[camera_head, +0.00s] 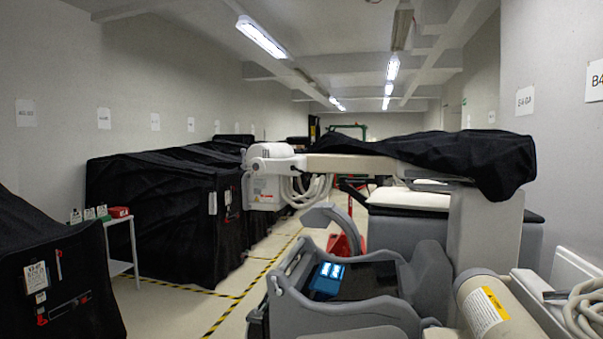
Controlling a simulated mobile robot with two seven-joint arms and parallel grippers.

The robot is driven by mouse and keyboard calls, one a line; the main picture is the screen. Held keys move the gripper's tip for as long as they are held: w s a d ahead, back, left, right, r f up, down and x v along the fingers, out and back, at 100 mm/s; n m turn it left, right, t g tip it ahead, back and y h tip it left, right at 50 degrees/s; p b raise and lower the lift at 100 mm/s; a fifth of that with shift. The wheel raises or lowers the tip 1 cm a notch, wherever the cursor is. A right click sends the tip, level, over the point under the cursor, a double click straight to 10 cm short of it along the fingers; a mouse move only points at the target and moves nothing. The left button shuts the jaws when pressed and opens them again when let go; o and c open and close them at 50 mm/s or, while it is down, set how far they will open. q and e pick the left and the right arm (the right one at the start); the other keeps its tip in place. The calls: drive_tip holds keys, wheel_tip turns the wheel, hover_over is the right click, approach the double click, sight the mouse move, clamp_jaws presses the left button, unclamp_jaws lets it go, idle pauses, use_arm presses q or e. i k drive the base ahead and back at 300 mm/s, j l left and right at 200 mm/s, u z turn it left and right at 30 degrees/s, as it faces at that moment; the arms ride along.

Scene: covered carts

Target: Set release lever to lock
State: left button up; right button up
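No part is plainly a release lever. A black-covered cart (90,262) stands at the near left. Its front carries a white tag (36,278), a thin red-and-white upright part (59,264), and a small red part (42,319) low beside a dark slot. A larger black-covered cart (150,225) stands farther back. Its end face has a white label (212,203) and small red-marked parts (228,197), too small to make out. Which of these, if any, is the lever, and its setting, I cannot tell. Neither of my grippers is in view.
A grey machine with a curved arm (345,310) and a blue item (327,280) fills the near middle and right. A small white side table (121,220) stands between the carts. Floor with yellow-black tape (222,318) lies open left of the machine.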

sight(307, 175)
drive_tip(key=i+j+u, duration=0.3)
drive_tip(key=i+u, duration=0.35)
drive_tip(key=i, duration=0.15)
drive_tip(key=i+j+z, duration=0.1)
drive_tip(key=i+z, duration=0.3)
drive_tip(key=i+j+z, duration=0.2)
drive_tip(key=z, duration=0.15)
drive_tip(key=i+j+z, duration=0.6)
drive_tip(key=z, duration=0.15)
drive_tip(key=j, duration=0.1)
